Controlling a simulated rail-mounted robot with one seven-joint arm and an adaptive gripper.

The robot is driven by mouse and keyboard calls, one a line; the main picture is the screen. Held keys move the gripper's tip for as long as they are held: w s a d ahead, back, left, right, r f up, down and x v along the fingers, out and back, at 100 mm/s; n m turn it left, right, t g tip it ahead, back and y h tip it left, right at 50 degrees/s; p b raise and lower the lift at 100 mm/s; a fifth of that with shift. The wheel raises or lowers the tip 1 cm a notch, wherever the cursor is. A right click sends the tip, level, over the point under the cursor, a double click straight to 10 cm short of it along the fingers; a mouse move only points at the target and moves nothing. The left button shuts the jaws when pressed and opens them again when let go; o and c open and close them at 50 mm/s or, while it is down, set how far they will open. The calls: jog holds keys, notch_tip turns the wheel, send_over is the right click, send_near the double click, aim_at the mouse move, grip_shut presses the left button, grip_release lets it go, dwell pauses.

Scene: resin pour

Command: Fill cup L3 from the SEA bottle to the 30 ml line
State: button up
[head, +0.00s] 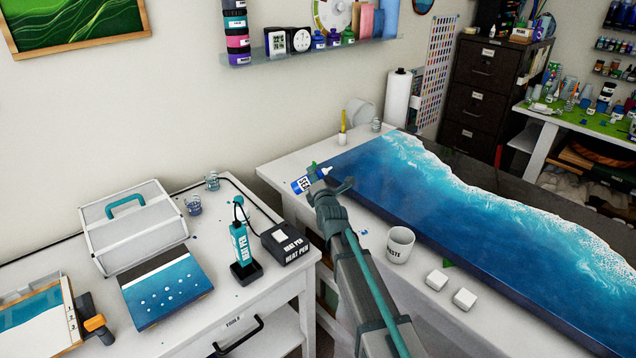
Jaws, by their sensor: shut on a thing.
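The SEA bottle (303,184) is blue and white with a pale nozzle. It lies tilted in my gripper (324,188), its nozzle pointing right and slightly up in the picture. My gripper is shut on it over the left end of the right-hand table. The fingers are small here and partly hidden by the bottle and my wrist. Two small clear cups with bluish marks stand on the left table, a nearer cup (194,206) and a farther cup (212,182). Another small cup (376,125) stands at the back of the right table. No cup label is readable, so I cannot tell which is L3.
The blue wave panel (420,190) covers much of the right table (285,165). A WASTE cup (399,246) and two white blocks (450,289) stand along its front. The heat pen (241,245), its box (290,243) and a silver case (135,225) occupy the left table. A gap separates the tables.

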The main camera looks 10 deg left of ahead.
jog(key=f+m+b, duration=0.2)
jog(key=b, duration=0.1)
jog(key=shift+s+a+f, duration=0.1)
jog(key=shift+a, duration=0.15)
jog(key=f+m+b, duration=0.1)
jog(key=b, duration=0.2)
jog(key=m+b, duration=0.2)
jog(key=b, duration=0.1)
jog(key=shift+f+y, duration=0.3)
jog(key=shift+f, duration=0.05)
jog(key=r+m+b, duration=0.1)
jog(key=b, duration=0.1)
jog(key=m+b, duration=0.2)
jog(key=shift+d+r, duration=0.1)
jog(key=shift+r, duration=0.25)
jog(key=shift+d+r+m+b, duration=0.1)
jog(key=shift+r+m+b, duration=0.4)
jog(key=shift+m, duration=0.4)
jog(key=shift+o, duration=0.5)
jog(key=c, duration=0.6)
